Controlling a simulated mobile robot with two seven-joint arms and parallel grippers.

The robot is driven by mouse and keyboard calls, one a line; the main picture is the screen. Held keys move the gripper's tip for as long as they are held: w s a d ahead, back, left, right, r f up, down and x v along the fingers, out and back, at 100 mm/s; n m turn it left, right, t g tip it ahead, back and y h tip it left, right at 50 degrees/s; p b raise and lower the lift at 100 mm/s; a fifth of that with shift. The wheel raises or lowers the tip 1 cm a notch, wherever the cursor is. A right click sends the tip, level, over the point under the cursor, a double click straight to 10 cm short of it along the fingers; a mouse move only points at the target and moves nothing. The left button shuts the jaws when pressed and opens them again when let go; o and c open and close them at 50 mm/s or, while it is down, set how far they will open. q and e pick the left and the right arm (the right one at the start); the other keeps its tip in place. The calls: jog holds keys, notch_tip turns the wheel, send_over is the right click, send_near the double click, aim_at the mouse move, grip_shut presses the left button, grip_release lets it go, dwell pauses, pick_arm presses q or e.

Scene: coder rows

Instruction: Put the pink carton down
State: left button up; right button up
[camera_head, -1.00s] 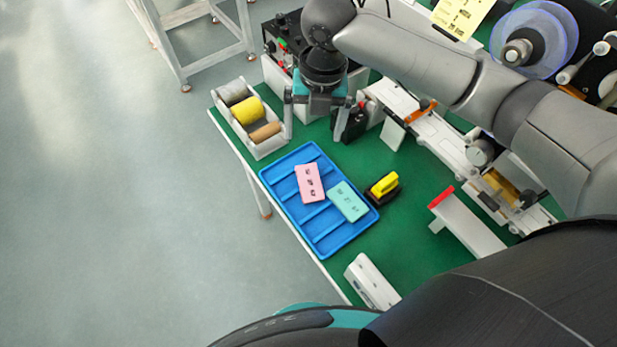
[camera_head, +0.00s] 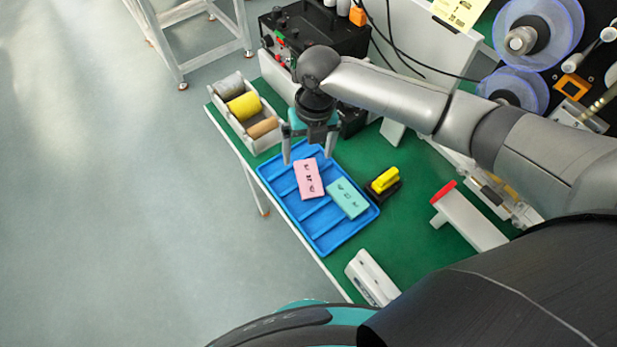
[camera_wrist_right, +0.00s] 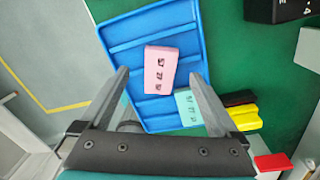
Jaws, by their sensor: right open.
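The pink carton (camera_head: 308,179) lies in the blue ribbed tray (camera_head: 325,243), beside a teal carton (camera_head: 348,199). My right gripper (camera_head: 307,155) is open and empty above the far end of the tray. In the right wrist view the pink carton (camera_wrist_right: 160,70) shows ahead of and between the spread fingers (camera_wrist_right: 160,75), apart from both. The teal carton (camera_wrist_right: 189,108) is partly hidden there by a finger. My left gripper is not in view.
A white bin with spools (camera_head: 247,105) stands beyond the tray. A yellow-and-black stamp-like object (camera_head: 384,182) sits right of it. A white device (camera_head: 372,278) stands at the near edge.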

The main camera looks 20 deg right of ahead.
aim_at(307, 168)
jog(key=f+b, duration=0.1)
jog(key=f, duration=0.4)
jog(key=shift+a, duration=0.2)
jog(key=shift+c, duration=0.4)
jog(key=c, duration=1.5)
